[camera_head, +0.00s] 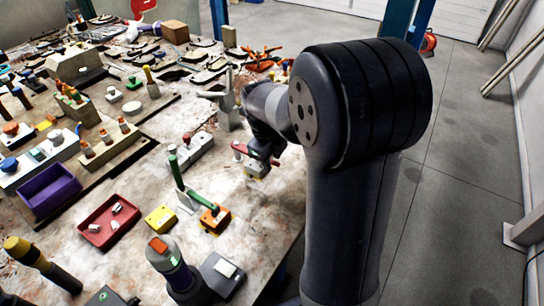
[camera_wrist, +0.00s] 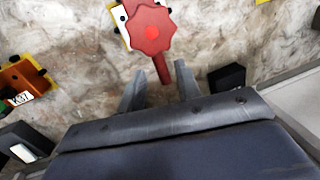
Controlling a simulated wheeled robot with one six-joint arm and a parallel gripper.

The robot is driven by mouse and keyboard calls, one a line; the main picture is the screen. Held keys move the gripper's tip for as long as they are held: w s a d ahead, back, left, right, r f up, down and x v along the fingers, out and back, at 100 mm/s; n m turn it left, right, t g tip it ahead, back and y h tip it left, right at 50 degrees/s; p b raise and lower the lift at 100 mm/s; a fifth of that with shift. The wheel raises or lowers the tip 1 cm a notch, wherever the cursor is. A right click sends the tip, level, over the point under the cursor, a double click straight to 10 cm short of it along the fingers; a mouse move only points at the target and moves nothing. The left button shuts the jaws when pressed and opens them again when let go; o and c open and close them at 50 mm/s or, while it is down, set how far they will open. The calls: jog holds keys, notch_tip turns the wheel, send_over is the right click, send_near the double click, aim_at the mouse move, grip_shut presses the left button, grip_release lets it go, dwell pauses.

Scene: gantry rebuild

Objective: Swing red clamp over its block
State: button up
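The red clamp (camera_wrist: 150,32) has a lobed knob-like head and a short red bar that points down toward my gripper in the wrist view. Its head lies over part of a white and yellow block (camera_wrist: 121,20). My gripper (camera_wrist: 161,70) is open, and the end of the red bar shows between its two fingertips with gaps on both sides. I cannot tell whether they touch it. In the head view the red clamp (camera_head: 239,149) and its block (camera_head: 257,168) are small and partly hidden by my arm.
An orange block (camera_wrist: 22,80) lies left and a black block (camera_wrist: 227,77) right of the fingers in the wrist view. In the head view a green-handled clamp (camera_head: 205,199), a red tray (camera_head: 109,222) and a purple tray (camera_head: 48,189) stand on the crowded table.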

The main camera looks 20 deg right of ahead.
notch_tip(320, 180, up, 11)
jog(key=s+a, duration=0.1)
jog(key=shift+s+a+f, duration=0.15)
jog(key=shift+a+f, duration=0.05)
jog(key=shift+a, duration=0.15)
dwell(0.4)
jog(key=f, duration=0.3)
jog(key=w+d+f, duration=0.1)
jog(key=f, duration=0.6)
jog(key=shift+w+d+f, duration=0.15)
jog(key=shift+d+f, duration=0.1)
jog(key=shift+d, duration=0.15)
jog(key=shift+f, duration=0.1)
jog(key=shift+w+d, duration=0.1)
jog(key=shift+d, duration=0.1)
jog(key=shift+a, duration=0.15)
